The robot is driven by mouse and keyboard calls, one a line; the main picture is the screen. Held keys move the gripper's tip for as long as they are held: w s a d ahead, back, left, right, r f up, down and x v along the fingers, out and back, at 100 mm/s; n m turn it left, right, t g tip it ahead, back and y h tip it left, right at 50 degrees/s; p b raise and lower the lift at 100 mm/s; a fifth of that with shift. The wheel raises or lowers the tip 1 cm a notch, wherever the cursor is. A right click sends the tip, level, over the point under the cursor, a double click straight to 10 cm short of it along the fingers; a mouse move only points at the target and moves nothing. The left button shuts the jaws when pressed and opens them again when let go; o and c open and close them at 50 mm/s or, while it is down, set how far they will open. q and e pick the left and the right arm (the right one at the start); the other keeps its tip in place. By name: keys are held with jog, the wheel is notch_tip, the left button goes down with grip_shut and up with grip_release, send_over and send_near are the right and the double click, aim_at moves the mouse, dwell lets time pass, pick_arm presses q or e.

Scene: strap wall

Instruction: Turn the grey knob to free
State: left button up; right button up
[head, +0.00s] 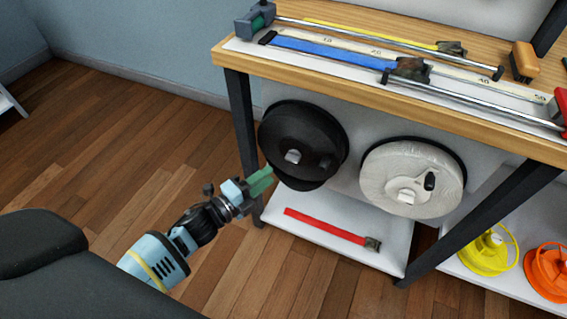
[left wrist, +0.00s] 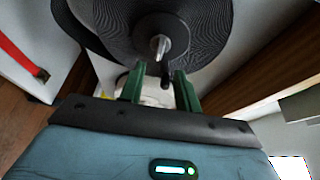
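A black reel (head: 318,135) hangs under the table top, with a small grey knob (head: 293,156) near its middle. In the left wrist view, the knob (left wrist: 159,44) sticks out from the ribbed reel face (left wrist: 200,25), just beyond my fingers. A dark peg (left wrist: 166,75) shows below it. The white reel (head: 380,178) beside it also has a pale grey hub piece (head: 406,196), so I cannot tell for sure which knob is meant. My left gripper (head: 262,180), with green fingers, is at the lower left of the black reel. It is open and holds nothing. My right gripper is out of view.
Straps and rods with buckles lie along the wooden table top (head: 400,107). A red strap (head: 325,227) lies on the white lower shelf (head: 385,258). Dark table legs (head: 243,135) stand near my arm. Yellow (head: 487,252) and orange (head: 548,272) spools are at lower right.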

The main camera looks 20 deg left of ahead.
aim_at(290, 161)
pick_arm(q)
jog(key=b+x, duration=0.1)
jog(key=x, duration=0.5)
jog(key=shift+w+d, duration=0.1)
jog(key=shift+w, duration=0.05)
jog(key=shift+w+d, duration=0.25)
jog(key=shift+w, duration=0.35)
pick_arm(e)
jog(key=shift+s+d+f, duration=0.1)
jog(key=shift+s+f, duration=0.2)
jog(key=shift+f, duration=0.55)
pick_arm(q)
jog(key=shift+c, duration=0.3)
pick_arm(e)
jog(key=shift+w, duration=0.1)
pick_arm(q)
grip_shut()
